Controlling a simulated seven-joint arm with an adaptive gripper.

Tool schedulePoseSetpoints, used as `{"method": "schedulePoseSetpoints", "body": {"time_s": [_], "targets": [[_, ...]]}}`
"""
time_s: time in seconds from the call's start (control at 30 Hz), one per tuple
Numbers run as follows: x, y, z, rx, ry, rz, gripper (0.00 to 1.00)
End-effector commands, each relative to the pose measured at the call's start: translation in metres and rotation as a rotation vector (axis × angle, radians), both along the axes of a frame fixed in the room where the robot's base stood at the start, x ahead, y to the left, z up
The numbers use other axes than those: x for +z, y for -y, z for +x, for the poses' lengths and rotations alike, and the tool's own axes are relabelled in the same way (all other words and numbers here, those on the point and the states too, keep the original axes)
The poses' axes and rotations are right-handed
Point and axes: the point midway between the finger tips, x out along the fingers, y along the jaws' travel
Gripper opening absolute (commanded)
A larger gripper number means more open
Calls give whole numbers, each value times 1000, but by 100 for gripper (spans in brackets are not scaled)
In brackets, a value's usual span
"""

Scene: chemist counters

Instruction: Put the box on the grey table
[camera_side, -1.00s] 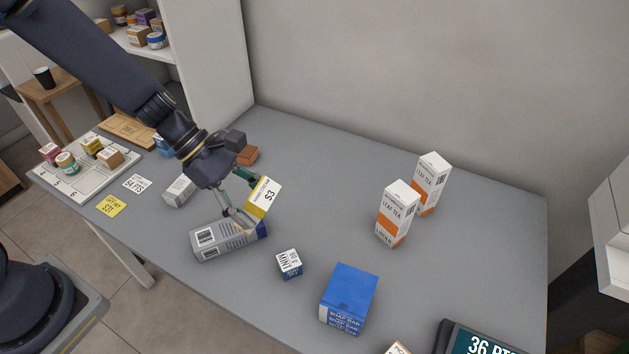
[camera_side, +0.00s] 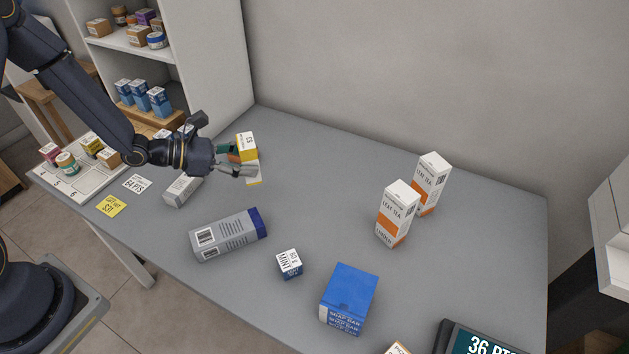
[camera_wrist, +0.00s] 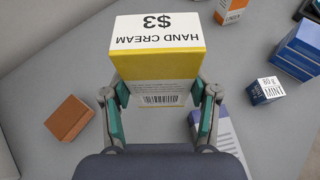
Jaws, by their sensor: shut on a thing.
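My gripper (camera_side: 240,160) is shut on a yellow and white box (camera_wrist: 158,64), whose white face reads "HAND CREAM" and "$3" upside down in the wrist view. In the side view the box (camera_side: 247,148) is at the fingertips, near the back left of the grey table (camera_side: 300,190). In the wrist view the two fingers clasp its sides. The box appears close to the table surface; I cannot tell whether it touches it.
A grey and blue carton (camera_side: 228,235) lies in front of the gripper. A small mint box (camera_side: 289,264), blue soap boxes (camera_side: 348,298) and two leaf tea cartons (camera_side: 397,215) stand to the right. A brown block (camera_wrist: 69,117) is nearby. The table's middle is clear.

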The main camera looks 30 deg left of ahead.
Motion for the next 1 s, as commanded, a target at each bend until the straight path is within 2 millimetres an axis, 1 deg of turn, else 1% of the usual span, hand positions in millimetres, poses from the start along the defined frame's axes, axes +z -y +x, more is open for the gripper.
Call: {"method": "schedulePoseSetpoints", "body": {"time_s": [0.03,0.1,0.2,0.3,0.47,0.5,0.6,0.7,1.0], "targets": [[-7,3,14,-1,2,-2,23],[-24,4,26,-1,-3,-4,23],[-41,5,41,-1,-1,-3,23],[-53,6,50,-2,0,-1,23],[-63,7,59,-2,-1,-1,23],[-68,7,62,-1,-1,0,23],[-85,7,60,0,-4,-1,23],[-94,7,60,-1,-2,0,23],[-95,7,60,0,0,1,23]]}}
